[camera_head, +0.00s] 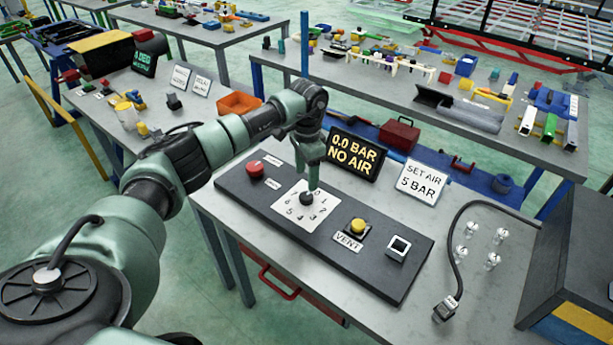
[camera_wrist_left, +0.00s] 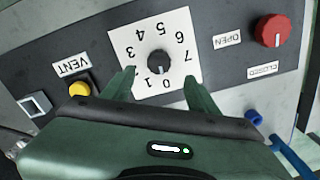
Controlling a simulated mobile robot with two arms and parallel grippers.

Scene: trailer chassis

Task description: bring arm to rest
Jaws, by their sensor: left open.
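My left arm reaches in from the left in the head view, and its gripper (camera_head: 312,176) hangs over the dark control panel (camera_head: 375,262). The gripper is open. In the left wrist view its two green fingertips (camera_wrist_left: 160,82) stand apart, one on each side of the black dial knob (camera_wrist_left: 159,62). The knob also shows in the head view (camera_head: 306,198), in the middle of a white number plate (camera_head: 292,212). I cannot tell whether the fingers touch the knob; they look apart from it. My right gripper is in neither view.
A red knob (camera_head: 256,168) and a yellow vent button (camera_head: 357,226) sit on the panel. Behind stand a display reading "0.0 BAR NO AIR" (camera_head: 354,155) and a "SET AIR 5 BAR" sign (camera_head: 423,183). A black cable (camera_head: 453,262) lies right. Cluttered tables stand beyond.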

